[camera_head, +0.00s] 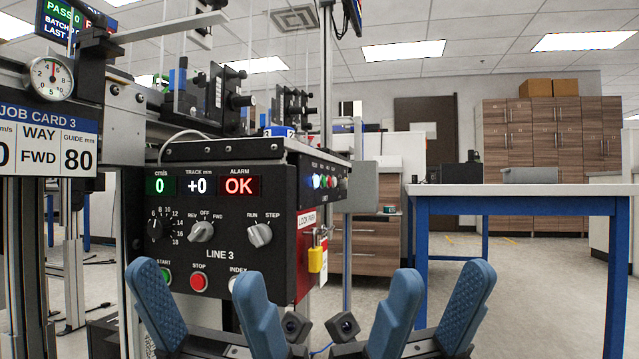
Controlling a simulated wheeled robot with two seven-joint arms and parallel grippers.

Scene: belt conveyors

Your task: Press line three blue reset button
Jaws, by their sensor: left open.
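The black LINE 3 control panel (220,262) faces me at left centre. It carries a green START button (166,276), a red STOP button (199,281) and a pale INDEX button (233,284), partly hidden by a left finger. A row of small coloured lights or buttons sits on the panel's right side, with a bluish-white one (316,181) at its near end. I cannot read its labels or tell which is the reset. My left gripper (195,277) is open and empty in front of the panel's lower part. My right gripper (445,272) is open and empty, right of the panel.
A yellow padlock (317,258) hangs on the panel's red right side. A blue-legged table (520,190) stands at right. The job card (42,140) and a dial gauge (52,78) are at left. Open floor lies between panel and table.

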